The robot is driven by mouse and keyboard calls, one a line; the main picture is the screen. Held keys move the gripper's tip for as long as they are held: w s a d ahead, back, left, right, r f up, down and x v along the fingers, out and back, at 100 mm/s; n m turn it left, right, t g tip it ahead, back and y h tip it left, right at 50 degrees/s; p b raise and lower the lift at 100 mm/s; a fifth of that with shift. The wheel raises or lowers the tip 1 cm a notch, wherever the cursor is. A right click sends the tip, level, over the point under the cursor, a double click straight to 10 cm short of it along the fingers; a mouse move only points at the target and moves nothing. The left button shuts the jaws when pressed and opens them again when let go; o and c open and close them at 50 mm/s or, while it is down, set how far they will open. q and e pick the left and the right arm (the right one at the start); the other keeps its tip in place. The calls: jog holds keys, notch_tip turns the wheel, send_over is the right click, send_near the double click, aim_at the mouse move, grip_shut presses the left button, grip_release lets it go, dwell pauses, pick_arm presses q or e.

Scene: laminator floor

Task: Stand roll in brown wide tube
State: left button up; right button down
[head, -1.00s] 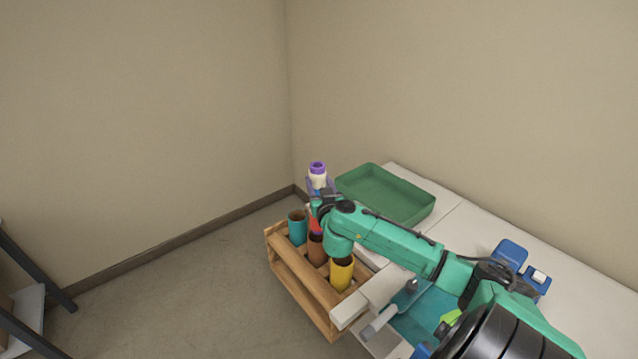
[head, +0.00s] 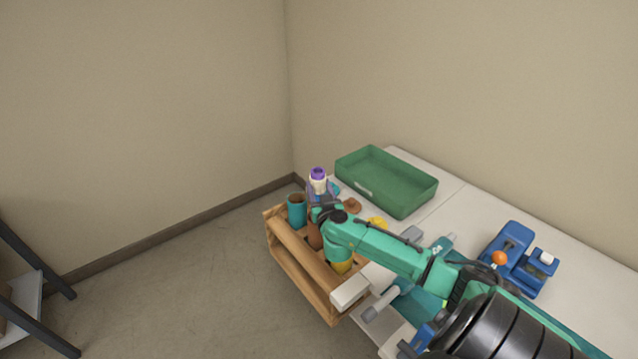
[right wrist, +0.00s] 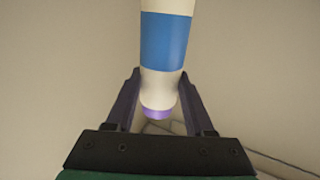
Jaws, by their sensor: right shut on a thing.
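The roll (head: 318,178) is white with a purple end, and a blue band shows on it in the right wrist view (right wrist: 164,42). My right gripper (head: 321,192) is shut on the roll, which stands between its two dark fingers (right wrist: 160,88). The gripper is over the far part of a wooden rack (head: 295,254) at the table's left edge. A brown tube (head: 314,238) stands in the rack, close to my right forearm and partly hidden by it. The roll's lower part is hidden in the head view. My left gripper is not seen.
A teal tube (head: 297,212) and a mostly hidden yellow tube (head: 342,268) stand in the rack. A green tray (head: 388,188) lies at the back of the white table. A blue device (head: 518,262) with an orange knob stands at right. Small brown and yellow things lie near the tray.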

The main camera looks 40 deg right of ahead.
jog(key=shift+f+b, duration=2.8)
jog(key=shift+f, duration=2.9)
grip_release()
